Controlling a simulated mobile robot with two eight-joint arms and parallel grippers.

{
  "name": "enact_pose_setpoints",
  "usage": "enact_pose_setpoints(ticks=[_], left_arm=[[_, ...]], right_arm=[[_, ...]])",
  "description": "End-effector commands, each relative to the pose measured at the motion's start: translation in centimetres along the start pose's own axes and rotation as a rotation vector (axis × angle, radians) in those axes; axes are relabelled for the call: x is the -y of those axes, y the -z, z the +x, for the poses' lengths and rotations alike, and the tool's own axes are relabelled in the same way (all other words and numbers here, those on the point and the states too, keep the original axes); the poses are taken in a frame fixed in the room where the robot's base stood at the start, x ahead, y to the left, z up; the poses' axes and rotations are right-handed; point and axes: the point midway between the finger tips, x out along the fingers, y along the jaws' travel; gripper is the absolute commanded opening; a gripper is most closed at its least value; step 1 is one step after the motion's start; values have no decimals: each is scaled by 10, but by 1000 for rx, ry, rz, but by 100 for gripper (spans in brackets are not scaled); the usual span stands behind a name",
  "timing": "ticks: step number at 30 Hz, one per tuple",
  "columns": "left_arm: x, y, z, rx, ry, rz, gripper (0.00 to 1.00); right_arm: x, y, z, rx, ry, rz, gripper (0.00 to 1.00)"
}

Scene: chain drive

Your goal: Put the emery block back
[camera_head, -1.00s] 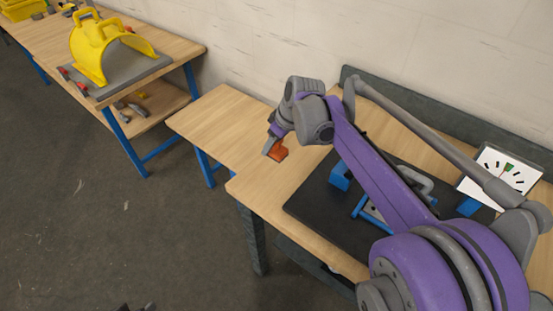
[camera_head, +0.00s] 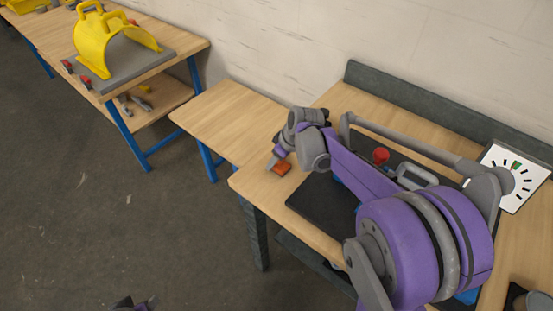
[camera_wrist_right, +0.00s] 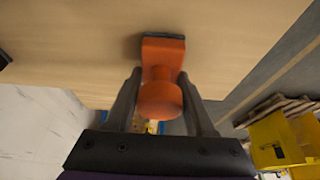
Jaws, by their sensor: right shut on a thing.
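The emery block is orange with a dark face and a round knob; it shows in the head view (camera_head: 282,168) and in the right wrist view (camera_wrist_right: 162,50). My right gripper (camera_head: 276,161) is shut on its knob, with one finger on each side in the right wrist view (camera_wrist_right: 160,100). The block is over the left end of the wooden workbench (camera_head: 262,190), close to its top; I cannot tell whether it touches. A small dark purple part at the bottom edge, seemingly my left gripper (camera_head: 135,303), is mostly cut off.
A black mat (camera_head: 315,205) lies beside the block, partly behind my right arm, with a red knob (camera_head: 381,156) and a grey handle. A white dial card (camera_head: 512,178) stands at the right. A lower side table (camera_head: 228,118) is bare. A yellow guard (camera_head: 100,45) sits on the far bench.

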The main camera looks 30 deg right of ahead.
Motion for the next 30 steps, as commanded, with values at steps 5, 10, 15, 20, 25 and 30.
enact_pose_setpoints(ticks=[5, 10, 15, 20, 25, 30], left_arm=[[0, -1, 1, 1, 0, 0, 50], [0, -2, 2, 1, 0, 0, 50], [0, -2, 2, 1, 0, 0, 50], [0, -1, 1, 1, 0, 0, 50], [0, 1, -1, -1, 0, 0, 50], [0, 4, -4, -3, 0, 0, 50]], right_arm=[[0, -1, 1, 0, 0, 0, 0], [0, -1, 2, 0, 0, 0, 74], [0, -1, 2, 0, 0, 0, 84], [0, -1, 2, 0, 0, 0, 84], [0, 0, -12, 0, 0, 1, 84], [0, 0, -46, 0, 0, 2, 84]])
